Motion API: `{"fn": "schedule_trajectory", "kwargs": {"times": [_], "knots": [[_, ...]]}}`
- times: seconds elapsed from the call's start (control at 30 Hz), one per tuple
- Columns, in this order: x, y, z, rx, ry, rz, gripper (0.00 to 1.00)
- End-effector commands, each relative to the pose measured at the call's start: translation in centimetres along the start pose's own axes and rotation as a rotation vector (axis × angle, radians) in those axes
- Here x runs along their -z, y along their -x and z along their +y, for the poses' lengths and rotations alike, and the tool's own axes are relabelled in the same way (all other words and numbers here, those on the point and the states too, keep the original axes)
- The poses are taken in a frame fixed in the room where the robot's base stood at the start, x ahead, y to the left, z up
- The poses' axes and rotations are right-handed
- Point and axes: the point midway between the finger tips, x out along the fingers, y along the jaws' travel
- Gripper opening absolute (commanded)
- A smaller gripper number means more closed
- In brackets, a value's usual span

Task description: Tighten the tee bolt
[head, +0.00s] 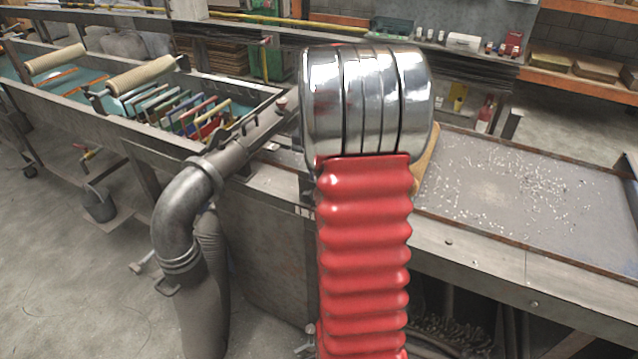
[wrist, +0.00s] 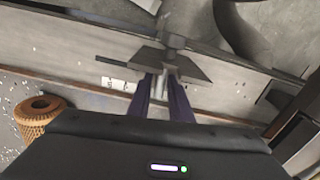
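In the wrist view my gripper (wrist: 164,80) has two purple fingers pointing away from the camera, with a narrow gap between them. A pale grey shape shows in that gap; I cannot tell whether the fingers touch it. Just past the fingertips is a dark grey metal piece with flat wings to both sides (wrist: 190,64) and a small knob (wrist: 174,41) above its middle. It may be the tee bolt, but I cannot tell for sure. In the head view my red ribbed arm and its chrome joint fill the middle, and my gripper is hidden.
A grey pipe elbow (head: 178,215) with clamp rings stands left of my arm, above a grey sleeve (head: 200,300). A metal bench (head: 265,215) runs behind. A tray (head: 530,190) with pale chips lies right.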

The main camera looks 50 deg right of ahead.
Motion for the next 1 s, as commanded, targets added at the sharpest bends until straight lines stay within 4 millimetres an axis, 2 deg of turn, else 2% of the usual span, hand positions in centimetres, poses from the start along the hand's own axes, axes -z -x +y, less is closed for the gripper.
{"fn": "schedule_trajectory", "kwargs": {"times": [0.27, 0.8, 1.0], "knots": [[0.0, 1.9, 0.0, 0.001, 0.000, 0.001, 0.19], [0.1, 11.0, 0.1, 0.001, 0.000, 0.003, 0.19], [0.0, 13.2, 0.1, 0.000, 0.000, 0.002, 0.19]]}}
